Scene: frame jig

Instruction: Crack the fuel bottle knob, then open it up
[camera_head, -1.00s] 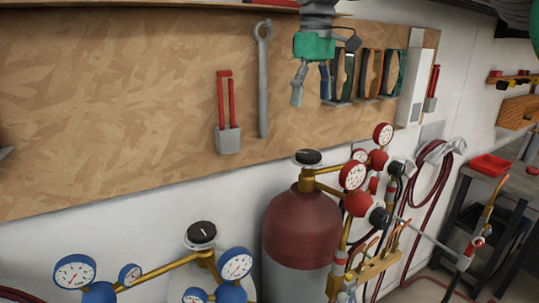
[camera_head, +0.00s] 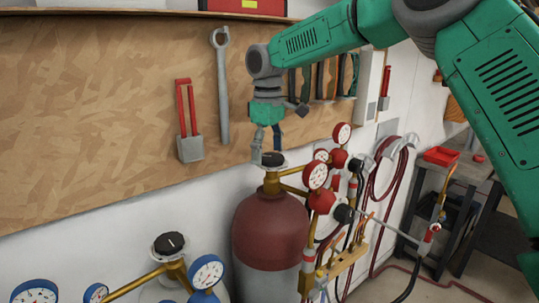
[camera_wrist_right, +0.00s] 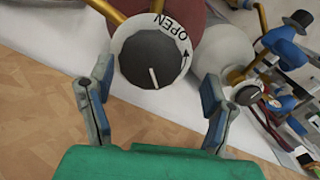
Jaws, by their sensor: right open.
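The fuel bottle (camera_head: 268,228) is a grey cylinder with a dark red top. Its black round knob (camera_head: 271,158) sits on the brass valve. My right gripper (camera_head: 266,158) points down at this knob, its fingers open. In the right wrist view the knob (camera_wrist_right: 152,57) lies between and just beyond the open fingertips (camera_wrist_right: 157,78), with a visible gap on both sides. A white ring around it reads OPEN with a curved arrow, and a white line marks the knob's face. My left gripper is not in view.
Red-and-white gauges (camera_head: 317,175) and a regulator stand right of the fuel knob. A second bottle with a black knob (camera_head: 169,244) and blue gauges (camera_head: 207,272) stands lower left. The wooden tool board (camera_head: 100,110) is close behind. A red tray (camera_head: 441,156) sits at right.

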